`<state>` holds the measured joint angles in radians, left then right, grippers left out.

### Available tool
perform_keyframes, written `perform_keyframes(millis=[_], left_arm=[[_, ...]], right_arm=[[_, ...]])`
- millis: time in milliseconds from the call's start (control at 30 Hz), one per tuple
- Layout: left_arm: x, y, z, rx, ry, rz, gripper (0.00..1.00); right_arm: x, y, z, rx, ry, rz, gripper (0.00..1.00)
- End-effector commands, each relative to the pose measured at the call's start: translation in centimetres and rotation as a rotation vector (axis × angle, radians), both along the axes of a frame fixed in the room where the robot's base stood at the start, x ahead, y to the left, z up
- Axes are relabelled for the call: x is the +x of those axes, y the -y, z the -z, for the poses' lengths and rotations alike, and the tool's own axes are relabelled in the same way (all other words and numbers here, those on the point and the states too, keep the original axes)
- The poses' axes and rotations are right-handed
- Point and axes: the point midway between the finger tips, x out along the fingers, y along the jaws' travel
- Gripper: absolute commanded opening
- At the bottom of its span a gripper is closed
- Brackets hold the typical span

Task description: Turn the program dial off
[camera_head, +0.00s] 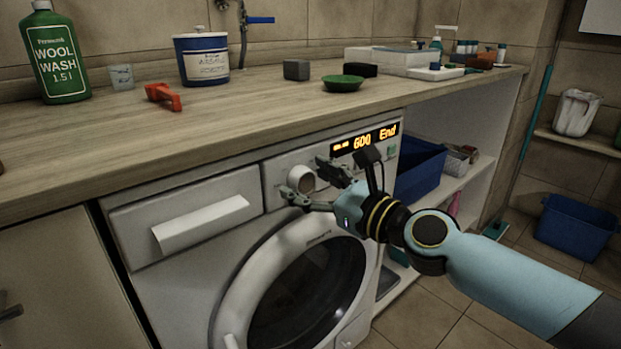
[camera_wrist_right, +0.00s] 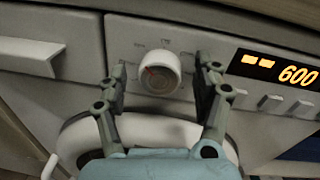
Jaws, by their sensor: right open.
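The program dial (camera_head: 301,179) is a round white knob on the washing machine's control panel. It also shows in the right wrist view (camera_wrist_right: 160,72), with a reddish mark on its face; I cannot tell which setting it points to. The display (camera_head: 364,140) beside it is lit orange and reads "600 End". My right gripper (camera_head: 307,178) is open in front of the panel. In the right wrist view its fingers (camera_wrist_right: 160,76) stand on either side of the dial, with gaps to both sides. My left gripper is not in view.
The washing machine door (camera_head: 226,292) is closed below the panel. The detergent drawer (camera_head: 185,215) is to the left of the dial. Buttons (camera_wrist_right: 270,102) lie right of the dial. The worktop (camera_head: 240,110) above holds a green bottle (camera_head: 55,60) and a red object (camera_head: 163,96).

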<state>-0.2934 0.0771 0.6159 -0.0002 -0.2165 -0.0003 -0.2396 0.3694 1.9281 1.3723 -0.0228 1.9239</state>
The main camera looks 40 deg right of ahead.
Motion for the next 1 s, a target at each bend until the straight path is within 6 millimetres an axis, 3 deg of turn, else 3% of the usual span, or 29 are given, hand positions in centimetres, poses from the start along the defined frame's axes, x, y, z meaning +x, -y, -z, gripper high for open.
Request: perform_keyframes(millis=[233,667,1000], left_arm=[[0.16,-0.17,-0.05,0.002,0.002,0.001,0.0],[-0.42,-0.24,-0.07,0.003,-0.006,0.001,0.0],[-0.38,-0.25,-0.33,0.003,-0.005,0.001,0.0]], right_arm=[[0.05,-0.01,0.08,0.0,-0.001,0.0,0.66],[0.03,0.0,0.06,-0.001,-0.001,0.0,0.11],[0.02,-0.04,-0.01,-0.059,0.004,0.0,0.11]])
